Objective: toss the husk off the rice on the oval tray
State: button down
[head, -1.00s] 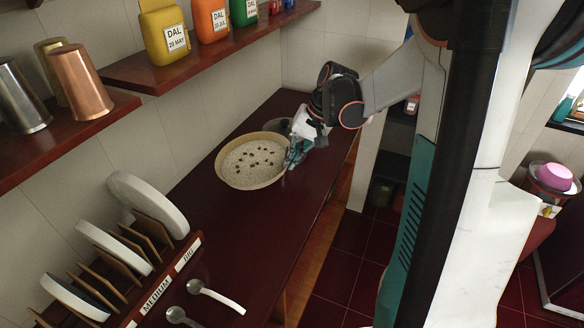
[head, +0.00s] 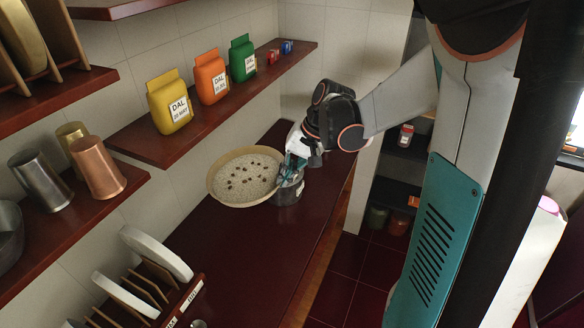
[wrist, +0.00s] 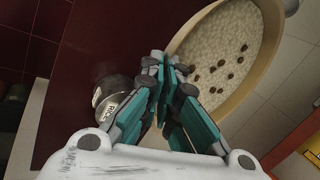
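The oval tray (head: 228,203) is pale with a raised tan rim and holds white rice (head: 243,176) with several dark husk pieces scattered on it. It also shows in the wrist view (wrist: 270,62), rice (wrist: 215,45) and husk inside. My gripper (head: 287,170) is at the tray's right rim in the head view. In the wrist view my gripper's teal fingers (wrist: 166,66) are closed together at the near rim, pinching it. The tray appears held above the dark red counter. The exact grip on the rim is partly hidden by the fingers.
A metal pot labelled RICE (wrist: 110,98) stands on the counter (head: 245,250) below my gripper, also in the head view (head: 289,193). A shelf (head: 150,143) with yellow, orange and green dal packets hangs at left. A plate rack (head: 150,290) stands nearer. The counter's middle is clear.

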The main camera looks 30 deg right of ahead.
jog(key=shift+f, duration=0.45)
dwell(0.7)
jog(key=shift+f, duration=0.1)
jog(key=shift+f+b, duration=1.15)
jog(key=shift+b, duration=1.15)
dwell(1.6)
